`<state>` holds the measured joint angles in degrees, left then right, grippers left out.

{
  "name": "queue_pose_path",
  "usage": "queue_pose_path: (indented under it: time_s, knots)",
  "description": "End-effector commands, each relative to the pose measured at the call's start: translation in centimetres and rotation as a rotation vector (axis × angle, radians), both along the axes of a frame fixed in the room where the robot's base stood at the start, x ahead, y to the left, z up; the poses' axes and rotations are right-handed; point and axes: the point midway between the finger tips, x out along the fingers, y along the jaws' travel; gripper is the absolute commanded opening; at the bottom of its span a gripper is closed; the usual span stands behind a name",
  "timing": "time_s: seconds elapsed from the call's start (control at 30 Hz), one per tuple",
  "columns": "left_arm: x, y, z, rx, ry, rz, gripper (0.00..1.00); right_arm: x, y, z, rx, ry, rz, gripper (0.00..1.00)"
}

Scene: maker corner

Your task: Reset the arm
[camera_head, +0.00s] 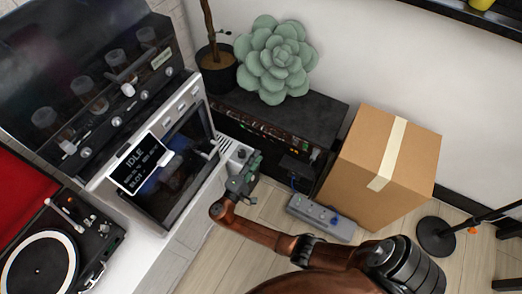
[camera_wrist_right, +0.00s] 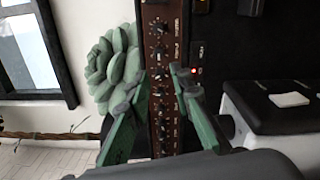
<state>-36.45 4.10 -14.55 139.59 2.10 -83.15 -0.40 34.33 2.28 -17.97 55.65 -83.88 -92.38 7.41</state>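My right arm (camera_head: 265,240), reddish brown, comes in from the bottom right of the head view. Its right gripper (camera_head: 252,170) is beside the front right corner of the white machine (camera_head: 170,215), above the floor. In the right wrist view the two green fingers of the right gripper (camera_wrist_right: 156,88) stand apart with nothing between them. Behind them is a brown panel with a row of knobs (camera_wrist_right: 162,40). My left gripper is not in view.
A black rack unit (camera_head: 315,118) carries a green succulent-shaped object (camera_head: 275,60) and a potted plant (camera_head: 217,78). A cardboard box (camera_head: 360,150) and a grey power strip (camera_head: 320,217) are to the right. A turntable (camera_head: 40,265) is at lower left. Some floor is clear.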

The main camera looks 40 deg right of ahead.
Motion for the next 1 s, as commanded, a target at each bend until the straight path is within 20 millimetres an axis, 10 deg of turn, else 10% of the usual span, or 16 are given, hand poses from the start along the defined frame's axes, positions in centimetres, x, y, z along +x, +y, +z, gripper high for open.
queue_pose_path:
  time_s: [0.73, 1.0]
  knots:
    - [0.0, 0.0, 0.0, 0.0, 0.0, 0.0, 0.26, -0.7, 0.4, -0.5, 0.013, 0.006, -0.005, 0.21]
    - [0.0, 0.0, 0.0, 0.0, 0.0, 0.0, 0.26, -10.4, -3.6, -9.1, 0.324, 0.104, -0.114, 0.21]
